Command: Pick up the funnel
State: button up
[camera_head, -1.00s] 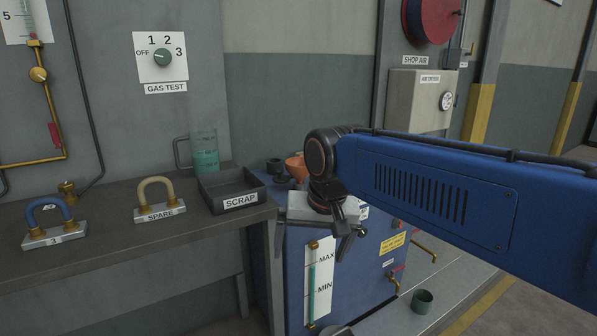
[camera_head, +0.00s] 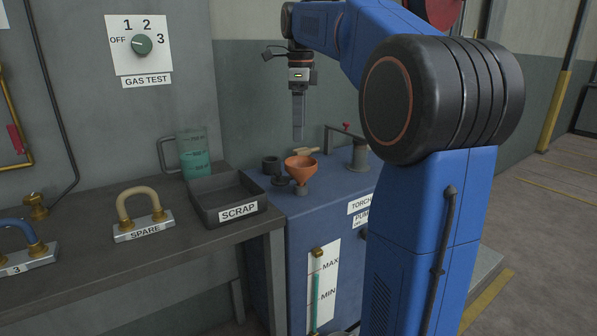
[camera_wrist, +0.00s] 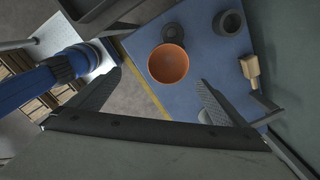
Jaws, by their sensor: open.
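The orange funnel (camera_head: 302,166) stands upright, wide mouth up, on the blue cabinet. A small grey piece shows under its spout. My gripper (camera_head: 298,136) hangs pointing down above the funnel, apart from it; the head view sees the fingers nearly edge-on. In the wrist view my gripper (camera_wrist: 159,78) is open and empty, one finger on each side. The funnel's round mouth (camera_wrist: 168,64) shows in the gap between the fingers, slightly beyond the tips in the picture. The spout is hidden there.
The blue cabinet top (camera_head: 325,196) also holds a dark cup (camera_head: 271,165), a tan wooden-looking piece (camera_head: 306,151) and a grey post with a red-knobbed lever (camera_head: 358,155) on the right. A scrap tray (camera_head: 228,195) and a jug (camera_head: 194,155) stand on the bench to the left.

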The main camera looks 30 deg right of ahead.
aim_at(301, 174)
jog(key=shift+m, duration=0.7)
jog(key=f, duration=0.5)
jog(key=w+d+f, duration=0.1)
jog(key=f, duration=1)
jog(key=shift+w+d+f, duration=0.25)
jog(key=shift+w+f, duration=0.1)
jog(key=shift+f, duration=0.05)
jog(key=c, duration=1.1)
jog(key=shift+c, duration=0.2)
jog(key=shift+r, duration=0.15)
